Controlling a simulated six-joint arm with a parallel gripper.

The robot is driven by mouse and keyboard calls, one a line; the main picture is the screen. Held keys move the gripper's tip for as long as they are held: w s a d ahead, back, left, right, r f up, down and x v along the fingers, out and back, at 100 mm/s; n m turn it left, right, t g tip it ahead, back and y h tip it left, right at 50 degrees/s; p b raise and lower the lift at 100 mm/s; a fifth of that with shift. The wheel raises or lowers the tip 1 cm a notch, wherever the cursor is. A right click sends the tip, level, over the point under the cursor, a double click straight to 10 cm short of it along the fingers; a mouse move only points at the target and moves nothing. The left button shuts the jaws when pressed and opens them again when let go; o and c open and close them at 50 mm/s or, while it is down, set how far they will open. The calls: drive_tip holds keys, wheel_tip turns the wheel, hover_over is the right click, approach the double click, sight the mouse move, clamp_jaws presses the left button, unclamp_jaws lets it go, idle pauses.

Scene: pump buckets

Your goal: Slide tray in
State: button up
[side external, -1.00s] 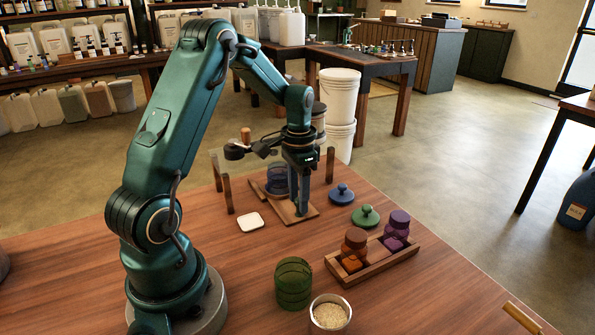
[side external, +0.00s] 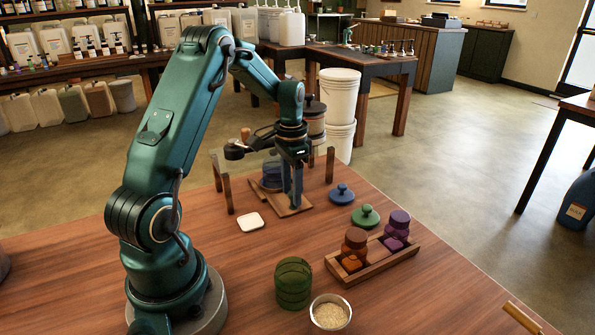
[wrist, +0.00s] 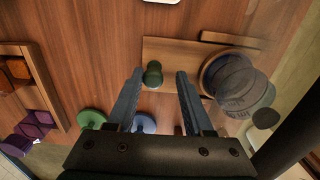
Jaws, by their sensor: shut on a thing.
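The wooden tray (side external: 283,211) lies on the table, partly under a small stand (side external: 227,193) with wooden legs and a clear top. A blue glass jar (side external: 270,180) sits on the tray's far part, under the stand. In the wrist view the tray (wrist: 178,50) carries a dark green knob (wrist: 152,75) near its outer end, and the jar (wrist: 235,85) sits at its other end. My gripper (side external: 295,203) points down at the outer end. Its fingers (wrist: 160,72) are on either side of the knob, shut on it; exact contact is hard to see.
A white square (side external: 250,222) lies left of the tray. Blue (side external: 342,194) and green (side external: 365,216) lids lie to its right. A wooden rack (side external: 375,258) holds an orange and a purple jar. A green jar (side external: 293,283) and a bowl of grains (side external: 330,313) stand in front.

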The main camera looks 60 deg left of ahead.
drive_tip(key=shift+d, duration=0.25)
drive_tip(key=shift+r, duration=0.1)
drive_tip(key=shift+r, duration=3.4)
